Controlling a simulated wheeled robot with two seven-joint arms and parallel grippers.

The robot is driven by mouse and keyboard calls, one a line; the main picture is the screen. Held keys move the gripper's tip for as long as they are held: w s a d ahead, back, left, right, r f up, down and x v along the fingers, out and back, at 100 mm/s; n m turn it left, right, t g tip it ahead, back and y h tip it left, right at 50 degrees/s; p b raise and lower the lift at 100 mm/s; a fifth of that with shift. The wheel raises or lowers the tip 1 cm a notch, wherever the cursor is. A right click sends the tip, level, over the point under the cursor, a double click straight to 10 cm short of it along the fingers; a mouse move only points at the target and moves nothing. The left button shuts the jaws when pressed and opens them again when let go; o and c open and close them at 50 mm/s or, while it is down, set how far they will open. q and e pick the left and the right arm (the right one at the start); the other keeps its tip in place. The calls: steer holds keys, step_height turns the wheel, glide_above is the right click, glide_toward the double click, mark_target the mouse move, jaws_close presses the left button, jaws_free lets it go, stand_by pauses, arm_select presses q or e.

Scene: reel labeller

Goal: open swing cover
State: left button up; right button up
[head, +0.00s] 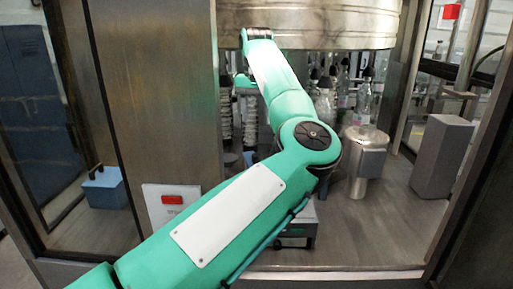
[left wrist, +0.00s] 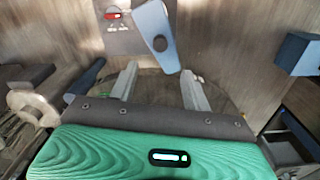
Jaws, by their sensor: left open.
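In the left wrist view, a blue-grey flat plate (left wrist: 150,22) with a round dark hole, which looks like the swing cover, hangs tilted just beyond my fingertips. My left gripper (left wrist: 160,82) is open, its two pale fingers apart with nothing seen between them. The lower end of the plate lies ahead of the right finger; I cannot tell whether they touch. In the head view, my green left arm reaches into the machine, with its hand (head: 244,80) small and partly hidden behind the forearm. I cannot pick out the cover in the head view. My right gripper is not in view.
A large metal drum (head: 320,22) overhangs the arm. Bottles (head: 362,100), a metal cylinder (head: 358,165) and a grey block (head: 441,155) stand to the right. A steel post (head: 165,90) stands left. In the left wrist view, a blue box (left wrist: 298,54) is at the right.

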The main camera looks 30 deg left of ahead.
arm_select(q)
step_height(320, 180, down, 4)
steer(key=shift+w+r+p, duration=0.1)
steer(key=shift+r+p, duration=0.05)
steer(key=shift+p, duration=0.4)
steer(key=f+p, duration=0.1)
steer(key=f, duration=0.2)
steer(key=f+p, duration=0.1)
steer(key=f, duration=0.2)
steer(key=shift+w+a+f, duration=0.1)
steer(key=shift+a+f, duration=0.05)
steer(key=shift+a, duration=0.05)
steer(key=shift+d+f+p, duration=0.1)
steer(key=shift+f+p, duration=0.25)
steer(key=shift+f, duration=0.75)
steer(key=shift+c, duration=1.1)
jaws_close()
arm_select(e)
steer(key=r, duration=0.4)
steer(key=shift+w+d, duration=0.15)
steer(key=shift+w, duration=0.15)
